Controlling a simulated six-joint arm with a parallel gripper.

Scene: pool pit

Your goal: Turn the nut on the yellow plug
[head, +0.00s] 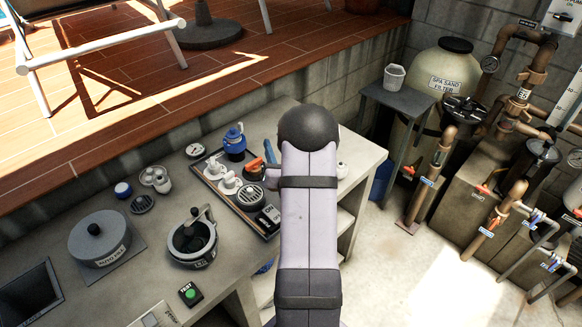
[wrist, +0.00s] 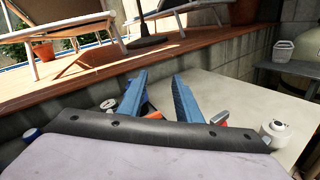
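I cannot make out a yellow plug or its nut in either view; my arm covers part of the counter in the head view. My gripper shows in the wrist view (wrist: 159,78) as two blue fingers, apart with nothing seen between them. In the head view only a bit of a blue finger shows beside my arm, near the right side of a tray (head: 228,204). The tray holds a blue pot-like part (head: 234,143), white fittings (head: 229,183), an orange-handled part (head: 256,166), a round grille (head: 250,197) and a black box (head: 268,217).
Left on the counter are a lidded grey round unit (head: 99,238), an open pot (head: 192,240), and a green test button (head: 190,293). A white jar (wrist: 275,132) stands at right in the wrist view. A raised wooden deck (head: 150,100) borders the counter's back.

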